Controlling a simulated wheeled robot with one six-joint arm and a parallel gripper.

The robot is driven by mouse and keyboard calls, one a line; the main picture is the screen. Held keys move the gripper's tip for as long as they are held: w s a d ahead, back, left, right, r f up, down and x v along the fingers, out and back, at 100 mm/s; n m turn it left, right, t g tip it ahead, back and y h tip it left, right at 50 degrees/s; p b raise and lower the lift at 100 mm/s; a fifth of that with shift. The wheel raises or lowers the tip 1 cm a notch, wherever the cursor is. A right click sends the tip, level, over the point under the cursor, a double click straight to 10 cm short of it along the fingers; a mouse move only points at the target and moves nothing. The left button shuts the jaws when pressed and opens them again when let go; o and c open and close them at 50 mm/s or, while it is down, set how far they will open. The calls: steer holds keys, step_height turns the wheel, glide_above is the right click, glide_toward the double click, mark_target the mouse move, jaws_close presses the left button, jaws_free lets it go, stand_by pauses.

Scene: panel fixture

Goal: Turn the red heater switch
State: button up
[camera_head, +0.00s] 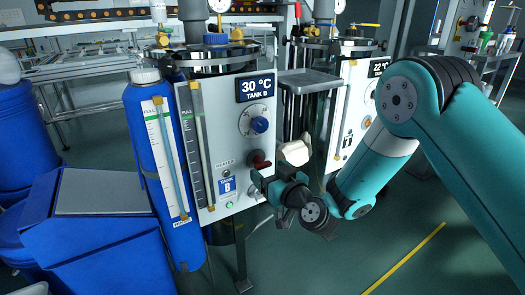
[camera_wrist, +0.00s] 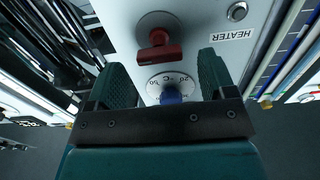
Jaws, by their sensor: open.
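The red heater switch (camera_head: 259,161) sits on the white front panel of Tank B (camera_head: 227,145), below the blue dial. In the wrist view the red switch (camera_wrist: 158,50) shows upside down, its handle standing out from a round plate, with the HEATER label (camera_wrist: 232,34) to its right. My gripper (camera_head: 264,183) is in front of the panel, close to the switch and just below it in the head view. In the wrist view my gripper's two teal fingers (camera_wrist: 165,85) are spread apart with nothing held between them. The switch appears beyond the fingertips, and I see no contact.
The blue temperature dial (camera_head: 260,124) is above the switch; it also shows in the wrist view (camera_wrist: 170,95). A blue cylinder (camera_head: 165,160) and blue bins (camera_head: 85,235) stand left. A second tank panel (camera_head: 353,110) is to the right. Green floor is open at lower right.

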mark_target(265, 167)
steer(key=shift+p+x, duration=0.8)
steer(key=shift+x, duration=0.95)
